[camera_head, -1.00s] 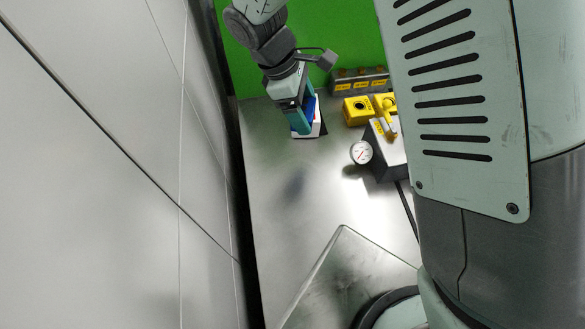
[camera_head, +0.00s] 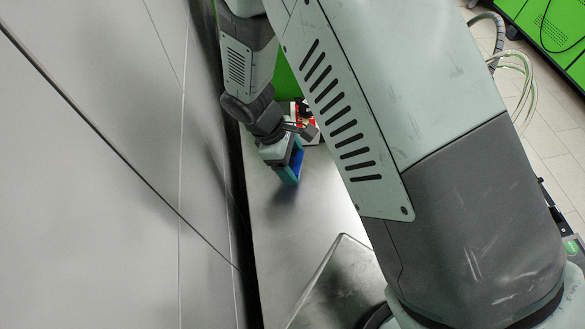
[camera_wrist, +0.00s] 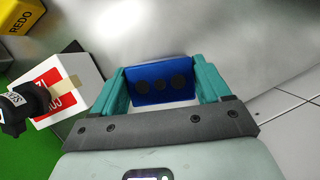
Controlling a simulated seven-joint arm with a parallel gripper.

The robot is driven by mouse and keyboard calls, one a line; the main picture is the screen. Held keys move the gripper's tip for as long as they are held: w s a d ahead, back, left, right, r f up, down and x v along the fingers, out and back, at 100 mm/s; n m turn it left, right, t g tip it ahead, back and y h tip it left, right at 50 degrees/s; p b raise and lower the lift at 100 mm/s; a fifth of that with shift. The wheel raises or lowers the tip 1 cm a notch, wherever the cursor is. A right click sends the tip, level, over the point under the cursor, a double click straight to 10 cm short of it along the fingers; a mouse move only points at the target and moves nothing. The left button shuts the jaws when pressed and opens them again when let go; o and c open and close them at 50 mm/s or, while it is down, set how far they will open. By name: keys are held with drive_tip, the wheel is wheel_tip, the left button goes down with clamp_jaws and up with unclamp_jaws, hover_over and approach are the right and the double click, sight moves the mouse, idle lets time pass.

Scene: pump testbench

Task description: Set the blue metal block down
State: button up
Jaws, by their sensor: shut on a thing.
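The blue metal block (camera_wrist: 161,83) shows in the wrist view between the two teal fingers of my gripper (camera_wrist: 163,88), with round dark holes in its face. My gripper is shut on it. In the head view the blue block (camera_head: 297,163) shows beside the teal fingers of my gripper (camera_head: 290,172), over the left part of the metal table (camera_head: 290,215). A dark shadow lies on the table just below the gripper. I cannot tell whether the block touches the table.
A white box with a red label and a black knob (camera_wrist: 60,88) stands left of the gripper in the wrist view. A yellow piece marked REDO (camera_wrist: 20,14) is at its upper left corner. A grey wall (camera_head: 110,170) runs close along the table's left side.

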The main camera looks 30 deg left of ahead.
sight(293, 170)
drive_tip(key=shift+f, duration=1.9)
drive_tip(key=shift+f, duration=0.15)
drive_tip(key=o, duration=1.2)
drive_tip(key=v, duration=1.2)
drive_tip(key=shift+r, duration=0.2)
